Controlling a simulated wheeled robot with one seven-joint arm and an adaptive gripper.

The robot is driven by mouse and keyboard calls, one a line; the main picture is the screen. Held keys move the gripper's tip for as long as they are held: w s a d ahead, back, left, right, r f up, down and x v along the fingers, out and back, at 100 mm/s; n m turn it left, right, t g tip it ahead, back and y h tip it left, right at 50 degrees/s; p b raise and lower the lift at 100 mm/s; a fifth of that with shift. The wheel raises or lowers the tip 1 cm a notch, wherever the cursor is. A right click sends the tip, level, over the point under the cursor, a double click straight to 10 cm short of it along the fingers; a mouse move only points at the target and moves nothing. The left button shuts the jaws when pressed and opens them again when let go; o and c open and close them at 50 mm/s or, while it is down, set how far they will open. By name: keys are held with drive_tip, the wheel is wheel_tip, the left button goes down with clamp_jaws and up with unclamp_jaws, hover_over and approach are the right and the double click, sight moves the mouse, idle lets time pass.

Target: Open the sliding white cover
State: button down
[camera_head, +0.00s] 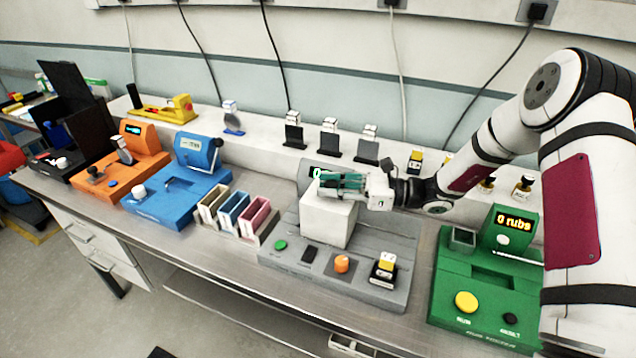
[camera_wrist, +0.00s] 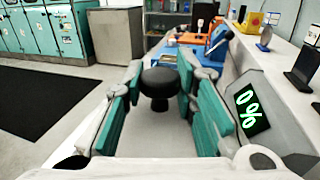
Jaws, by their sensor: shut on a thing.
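The white cover (camera_head: 328,223) is a box-shaped block on the grey module (camera_head: 385,255). Its pale top (camera_wrist: 150,135) also shows in the wrist view. A round black knob (camera_wrist: 160,83) stands up from the top of the cover. My gripper (camera_head: 335,183) comes in from the right over the cover, and its teal fingers (camera_wrist: 160,90) are shut on the knob from both sides. What lies under the cover is hidden. The grey module's screen (camera_wrist: 250,105) reads 0% beside the cover.
The grey module's front has a green button (camera_head: 280,245), an orange knob (camera_head: 341,264) and a yellow-topped part (camera_head: 385,266). A rack of coloured slots (camera_head: 237,215) stands to the left. A green module (camera_head: 480,290) stands to the right.

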drive_tip(key=s+d, duration=0.2)
drive_tip(key=d, duration=0.6)
drive_tip(key=shift+s, duration=0.4)
drive_tip(key=c, duration=1.3)
unclamp_jaws()
drive_tip(key=shift+s+d, duration=0.2)
drive_tip(key=shift+d, duration=1.65)
drive_tip(key=shift+s+d, duration=0.15)
drive_tip(key=shift+d, duration=1.7)
